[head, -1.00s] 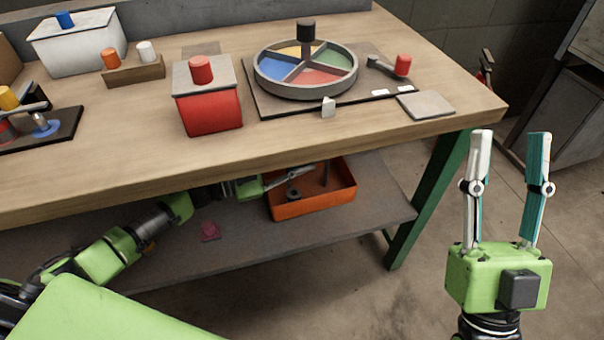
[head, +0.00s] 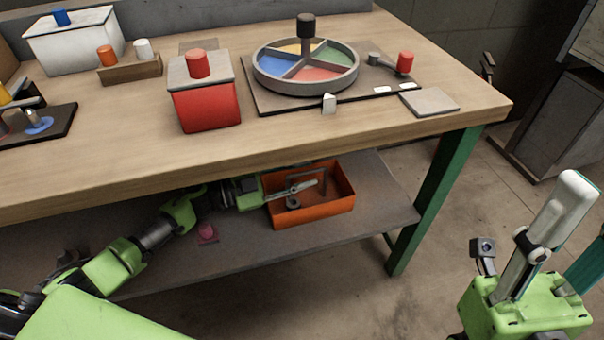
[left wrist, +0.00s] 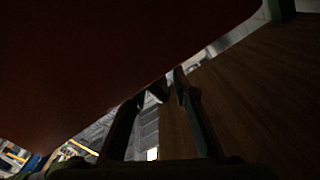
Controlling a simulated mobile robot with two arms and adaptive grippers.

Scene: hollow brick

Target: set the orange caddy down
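The orange caddy (head: 314,211) is at the lower shelf under the tabletop, upright, with dark items or a handle inside. My left gripper (head: 305,187) reaches over its left wall, and its fingers lie over the caddy's opening. In the dark left wrist view my fingertips (left wrist: 163,87) are close together with a small dark piece between them, beside a large dark red surface. They appear shut on a part of the caddy; which part is unclear. Contact between the caddy's base and the shelf is unclear. My right gripper (head: 590,225) is open and empty at the right, partly cut off.
The lower shelf (head: 375,205) has bare room right of the caddy. The tabletop (head: 300,140) is close above, and a green table leg (head: 435,200) stands at the right. A red box and coloured dial are on top.

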